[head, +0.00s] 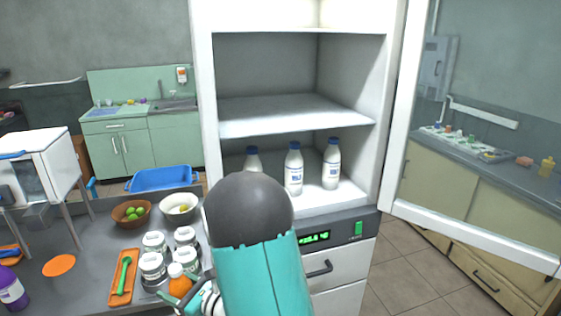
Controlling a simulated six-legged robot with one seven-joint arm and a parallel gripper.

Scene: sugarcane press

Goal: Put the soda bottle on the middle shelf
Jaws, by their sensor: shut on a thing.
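An orange bottle with a white cap, which looks like the soda bottle (180,286), is at the bottom of the head view. My gripper (193,296) is beside it and shut on it, partly hidden behind my own arm. The bottle is over or in front of the round tray with white jars; its base is hidden. The open white fridge cabinet (205,120) stands ahead. Its middle shelf (290,115) is empty. Milk bottles with blue caps (294,170) stand on the shelf below.
The fridge's glass door (480,233) is swung open to the right. On the table (85,238) are white jars (153,265), bowls (131,213), an orange tray (122,290) with a green-handled tool, and a purple bottle (12,291). A blue crate (162,179) is behind.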

